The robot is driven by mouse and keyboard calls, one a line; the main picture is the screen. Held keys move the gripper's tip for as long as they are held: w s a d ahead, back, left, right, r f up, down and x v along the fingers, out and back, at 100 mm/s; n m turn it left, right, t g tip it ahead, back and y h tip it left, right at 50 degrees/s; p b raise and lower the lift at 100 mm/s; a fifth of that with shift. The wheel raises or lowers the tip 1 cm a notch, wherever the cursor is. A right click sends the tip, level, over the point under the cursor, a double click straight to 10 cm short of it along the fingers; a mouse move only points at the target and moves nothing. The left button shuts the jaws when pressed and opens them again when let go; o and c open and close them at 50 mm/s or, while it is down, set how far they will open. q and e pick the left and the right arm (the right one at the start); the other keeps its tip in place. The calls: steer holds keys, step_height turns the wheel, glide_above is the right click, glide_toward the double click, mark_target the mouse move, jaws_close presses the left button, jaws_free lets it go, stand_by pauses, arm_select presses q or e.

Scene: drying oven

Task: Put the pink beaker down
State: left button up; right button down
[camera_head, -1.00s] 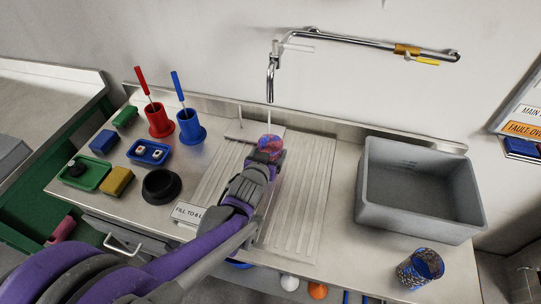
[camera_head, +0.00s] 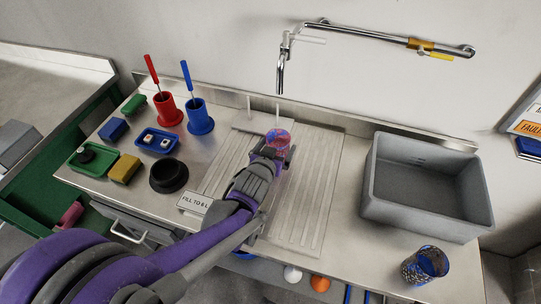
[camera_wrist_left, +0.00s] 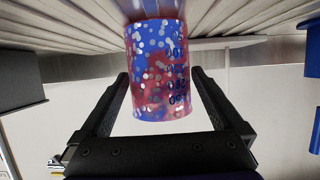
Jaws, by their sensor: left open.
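The beaker (camera_head: 279,139) is speckled pink-red and blue. It stands at the back of the ribbed steel drainboard, below the tap. In the left wrist view the beaker (camera_wrist_left: 157,65), with dark graduation marks, appears against the ribs at the top of the picture. My left gripper (camera_head: 271,153) is at the near side of the beaker. In the left wrist view its two fingers (camera_wrist_left: 161,78) are apart, with visible gaps on both sides of the beaker. My right gripper is not in view.
A grey basin (camera_head: 425,190) stands right of the drainboard, with a blue-black speckled beaker (camera_head: 425,266) in front. Red (camera_head: 167,110) and blue (camera_head: 199,117) holders, a black bowl (camera_head: 168,176) and trays crowd the left. The tap (camera_head: 282,70) hangs above. Drainboard ribs right of the beaker are clear.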

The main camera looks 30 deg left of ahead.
arm_select(q)
steer(key=s+d+g+p, duration=0.1)
steer(key=s, duration=0.3)
steer(key=s+d+g+p, duration=0.1)
steer(key=s+d, duration=0.1)
steer(key=s, duration=0.3)
steer(key=s+d+g+h, duration=0.1)
steer(key=s+d, duration=0.1)
steer(key=s, duration=0.3)
steer(key=shift+d+r+m+p, duration=0.1)
steer(key=shift+r+m+p, duration=0.2)
steer(key=shift+m+p, duration=0.1)
steer(key=s+d+g, duration=0.1)
steer(key=s, duration=0.1)
steer(key=s+d+f+m+g+h, duration=0.1)
steer(key=s+d+g, duration=0.1)
steer(key=s, duration=0.1)
steer(key=s+d+f+m+g+h, duration=0.1)
steer(key=s+d+g, duration=0.1)
steer(key=s, duration=0.1)
steer(key=shift+f, duration=0.2)
